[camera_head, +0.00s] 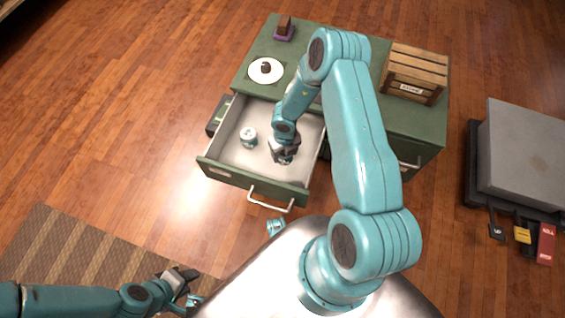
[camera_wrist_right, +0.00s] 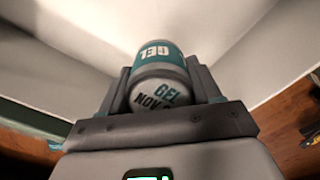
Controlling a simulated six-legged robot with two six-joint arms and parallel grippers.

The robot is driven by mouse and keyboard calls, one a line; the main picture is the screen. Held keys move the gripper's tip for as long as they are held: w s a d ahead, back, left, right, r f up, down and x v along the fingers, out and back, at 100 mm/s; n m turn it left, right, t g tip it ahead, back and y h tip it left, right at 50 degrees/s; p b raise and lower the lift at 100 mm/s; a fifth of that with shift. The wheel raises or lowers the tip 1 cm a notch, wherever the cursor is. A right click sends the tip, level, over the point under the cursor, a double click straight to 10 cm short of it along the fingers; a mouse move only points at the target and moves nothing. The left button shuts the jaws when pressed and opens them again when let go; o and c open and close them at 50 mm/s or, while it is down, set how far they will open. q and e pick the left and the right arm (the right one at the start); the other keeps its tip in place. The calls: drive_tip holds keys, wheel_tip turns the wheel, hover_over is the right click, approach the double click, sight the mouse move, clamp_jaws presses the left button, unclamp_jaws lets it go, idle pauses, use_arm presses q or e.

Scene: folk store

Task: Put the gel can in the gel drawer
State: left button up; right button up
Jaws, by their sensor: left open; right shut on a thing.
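I cannot tell whether that can touches the drawer floor. Another small white and teal can (camera_head: 248,137) stands in the drawer to the left of the gripper. My left gripper (camera_head: 188,286) is open and empty, low at the left, away from the cabinet.
The green cabinet (camera_head: 425,125) carries a white plate (camera_head: 266,70) with a small dark object, a purple-based item (camera_head: 284,30) and a wooden crate (camera_head: 415,72). A grey block (camera_head: 525,150) stands at the right beside several tags. A striped rug (camera_head: 70,255) lies at lower left.

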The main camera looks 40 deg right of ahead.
drive_tip(key=shift+f+b, duration=0.95)
drive_tip(key=shift+f, duration=2)
drive_tip(key=shift+f, duration=0.25)
drive_tip(key=o, duration=1.1)
drive_tip(key=shift+r, duration=0.1)
drive_tip(key=shift+o, duration=0.2)
wheel_tip(320, 180, up, 12)
drive_tip(key=p, duration=0.5)
drive_tip(key=shift+r+p, duration=0.15)
drive_tip(key=shift+p, duration=0.15)
